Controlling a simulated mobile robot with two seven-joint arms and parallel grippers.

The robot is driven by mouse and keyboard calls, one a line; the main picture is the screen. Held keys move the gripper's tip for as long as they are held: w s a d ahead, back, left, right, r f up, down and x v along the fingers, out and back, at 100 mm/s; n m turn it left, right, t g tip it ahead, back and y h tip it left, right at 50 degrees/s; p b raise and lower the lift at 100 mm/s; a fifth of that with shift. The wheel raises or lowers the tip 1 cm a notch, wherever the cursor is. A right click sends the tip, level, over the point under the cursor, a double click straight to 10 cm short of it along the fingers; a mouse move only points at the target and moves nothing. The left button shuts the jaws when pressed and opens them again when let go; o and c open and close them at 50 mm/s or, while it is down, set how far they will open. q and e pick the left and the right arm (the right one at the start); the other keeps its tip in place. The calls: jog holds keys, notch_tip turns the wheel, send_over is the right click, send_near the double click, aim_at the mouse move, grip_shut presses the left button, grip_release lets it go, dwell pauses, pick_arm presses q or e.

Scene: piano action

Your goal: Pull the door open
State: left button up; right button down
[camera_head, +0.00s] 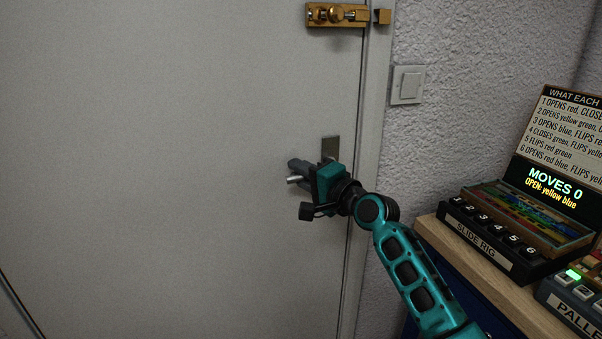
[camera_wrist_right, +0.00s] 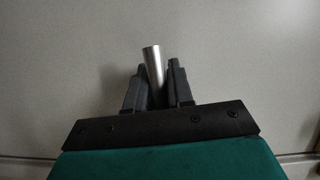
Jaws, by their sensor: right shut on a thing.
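The white door (camera_head: 180,130) fills the left and middle of the head view, and its surface also fills the background of the right wrist view (camera_wrist_right: 70,60). A metal plate (camera_head: 331,148) sits near its right edge. My right gripper (camera_head: 297,172) is at the door handle (camera_head: 294,179), a silver bar just below the plate. In the right wrist view the gripper's two dark fingers (camera_wrist_right: 159,85) are shut around the silver handle (camera_wrist_right: 153,62), whose end sticks out between them. The gripper hides much of the handle. My left gripper is not in view.
A brass bolt (camera_head: 338,15) is at the door's top right edge, with a brass keeper (camera_head: 382,16) on the frame. A light switch (camera_head: 407,84) is on the wall. A wooden table (camera_head: 480,275) at right holds a slide rig (camera_head: 495,245) and another button box (camera_head: 575,300).

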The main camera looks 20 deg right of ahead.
aim_at(296, 190)
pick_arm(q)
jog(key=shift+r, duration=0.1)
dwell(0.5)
pick_arm(e)
jog(key=shift+f+n+p, duration=0.35)
jog(key=shift+n+p, duration=0.15)
jog(key=shift+n, duration=0.1)
jog(key=f+n+g+p, duration=0.1)
jog(key=n, duration=0.1)
jog(key=d+f+n+h+p, duration=0.1)
jog(key=f+n+p, duration=0.1)
jog(key=shift+g+h+p, duration=0.3)
jog(key=shift+g, duration=0.1)
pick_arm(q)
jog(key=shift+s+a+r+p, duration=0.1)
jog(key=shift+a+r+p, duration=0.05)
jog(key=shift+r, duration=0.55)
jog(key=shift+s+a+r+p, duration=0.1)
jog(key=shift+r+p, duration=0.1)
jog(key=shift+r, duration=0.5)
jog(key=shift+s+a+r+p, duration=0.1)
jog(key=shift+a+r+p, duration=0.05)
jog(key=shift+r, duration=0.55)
pick_arm(e)
jog(key=shift+d+f+n+h, duration=0.35)
jog(key=shift+f+n+h, duration=0.05)
jog(key=shift+f+n, duration=0.25)
jog(key=shift+s+f, duration=0.1)
